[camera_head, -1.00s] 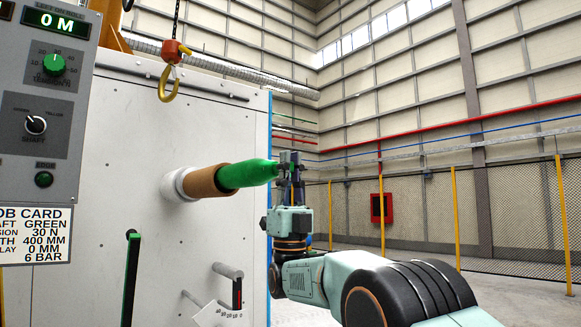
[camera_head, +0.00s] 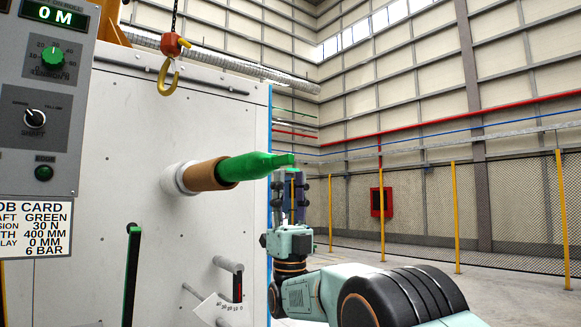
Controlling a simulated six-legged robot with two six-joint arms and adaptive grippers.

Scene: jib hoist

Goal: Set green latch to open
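A green shaft (camera_head: 245,168) sticks out from the white machine panel, with a brown cardboard core (camera_head: 205,176) around its inner part. Its outer end narrows to a thin green tip (camera_head: 284,160), which looks like the latch; I cannot tell its exact setting. My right gripper (camera_head: 289,178) is just below the tip, fingers pointing up. Its fingers stand apart with nothing held between them; whether they touch the tip is unclear. My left gripper is out of view.
A control panel (camera_head: 70,110) with a knob, switch and job card (camera_head: 36,228) stands at left. A yellow hook (camera_head: 168,78) hangs above the shaft. Open floor lies right, before a fence.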

